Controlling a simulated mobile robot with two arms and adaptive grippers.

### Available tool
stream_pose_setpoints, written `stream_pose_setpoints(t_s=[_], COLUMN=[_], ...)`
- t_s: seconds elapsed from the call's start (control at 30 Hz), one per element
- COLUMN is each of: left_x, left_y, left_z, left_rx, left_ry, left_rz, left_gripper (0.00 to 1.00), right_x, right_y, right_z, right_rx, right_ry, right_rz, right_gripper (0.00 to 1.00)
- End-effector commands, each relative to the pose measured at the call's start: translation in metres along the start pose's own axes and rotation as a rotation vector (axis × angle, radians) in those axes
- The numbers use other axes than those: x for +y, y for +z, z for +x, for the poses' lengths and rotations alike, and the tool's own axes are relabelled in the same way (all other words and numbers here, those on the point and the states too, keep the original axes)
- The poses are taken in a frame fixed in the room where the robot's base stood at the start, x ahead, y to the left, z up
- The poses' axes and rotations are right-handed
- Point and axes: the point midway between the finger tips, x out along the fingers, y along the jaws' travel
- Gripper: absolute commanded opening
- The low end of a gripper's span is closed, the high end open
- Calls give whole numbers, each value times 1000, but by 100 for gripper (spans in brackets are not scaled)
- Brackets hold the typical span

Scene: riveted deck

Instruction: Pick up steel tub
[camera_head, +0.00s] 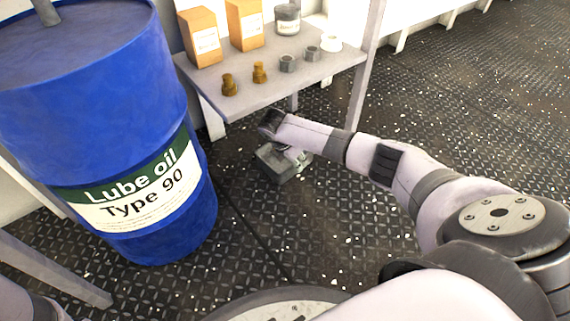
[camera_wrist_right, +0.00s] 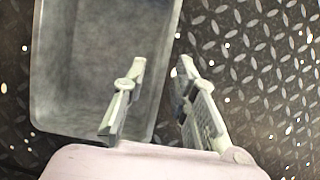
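The steel tub (camera_head: 273,170) is a small grey open-topped box on the deck, below the front edge of the shelf table. In the right wrist view the empty tub (camera_wrist_right: 85,60) fills the upper left. My right gripper (camera_wrist_right: 161,66) is open at the tub's right-hand wall. One finger is over the inside of the tub and the other is just outside the wall, with a gap between them. In the head view my right wrist hides part of the tub and most of the gripper. My left gripper is not in view.
A blue lube oil drum (camera_head: 110,120) stands left of the tub. A grey table (camera_head: 262,93) behind it bears orange boxes (camera_head: 245,25), brass fittings (camera_head: 229,85), nuts (camera_head: 287,63) and a jar (camera_head: 287,19). The riveted deck (camera_head: 480,110) to the right is clear.

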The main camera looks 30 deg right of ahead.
Motion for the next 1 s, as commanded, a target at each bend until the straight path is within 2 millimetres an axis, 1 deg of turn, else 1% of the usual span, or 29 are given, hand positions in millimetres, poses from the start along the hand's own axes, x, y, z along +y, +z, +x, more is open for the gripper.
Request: stream_pose_setpoints(t_s=[0.03,0.1,0.17,0.43,0.8,1.0], left_x=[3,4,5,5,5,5], left_y=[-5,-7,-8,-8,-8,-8], left_z=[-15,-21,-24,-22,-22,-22], left_rx=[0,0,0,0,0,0], left_ry=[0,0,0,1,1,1], left_rz=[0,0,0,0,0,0], left_gripper=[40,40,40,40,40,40], right_x=[0,0,0,0,0,0], right_y=[-2,-2,-2,0,0,0], right_z=[16,24,27,26,26,26], right_rx=[-1,-1,0,1,1,1], right_ry=[0,1,2,1,1,1], right_rz=[1,1,1,0,0,0], right_gripper=[26,26,26,26,1,0])
